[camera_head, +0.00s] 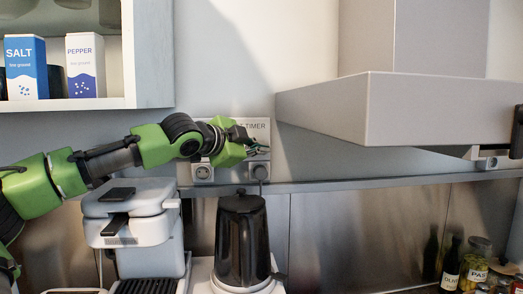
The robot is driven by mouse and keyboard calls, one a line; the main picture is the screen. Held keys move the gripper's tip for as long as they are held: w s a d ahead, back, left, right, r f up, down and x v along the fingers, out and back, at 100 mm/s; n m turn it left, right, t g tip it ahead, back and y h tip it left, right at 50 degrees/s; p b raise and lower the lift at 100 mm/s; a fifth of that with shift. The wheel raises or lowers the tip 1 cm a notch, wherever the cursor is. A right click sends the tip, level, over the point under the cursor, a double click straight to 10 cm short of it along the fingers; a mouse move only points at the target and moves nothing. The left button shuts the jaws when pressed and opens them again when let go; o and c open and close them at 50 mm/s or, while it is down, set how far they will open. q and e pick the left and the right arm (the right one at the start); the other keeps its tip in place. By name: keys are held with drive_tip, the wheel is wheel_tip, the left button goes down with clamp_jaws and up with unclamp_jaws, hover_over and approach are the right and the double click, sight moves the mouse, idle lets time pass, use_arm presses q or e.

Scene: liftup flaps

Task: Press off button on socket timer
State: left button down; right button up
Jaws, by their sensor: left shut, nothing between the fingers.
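The socket timer (259,129) is a light panel on the wall with "TIMER" lettering, partly hidden behind my left gripper. Sockets (203,172) show along its lower edge, and a plug with a cable sits at its lower right. The off button cannot be made out. My left gripper (262,149) is green and black, shut and empty, with its fingertips in front of the panel's right half. Whether they touch the panel cannot be told. My right gripper is not clearly in view; only a dark part shows at the right edge.
A black kettle (242,240) stands below the panel, beside a grey coffee machine (132,225). A range hood (400,110) juts out to the right. An open shelf (150,60) with salt and pepper boxes is at upper left. Jars (475,262) stand at lower right.

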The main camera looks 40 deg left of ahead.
use_arm(q)
drive_tip(key=shift+s+d, duration=0.15)
drive_tip(key=shift+d, duration=0.1)
drive_tip(key=s+d+b, duration=0.1)
drive_tip(key=d, duration=0.1)
drive_tip(key=s+d+b, duration=0.1)
drive_tip(key=s+d, duration=0.1)
idle(0.5)
drive_tip(key=shift+a, duration=0.1)
idle(0.7)
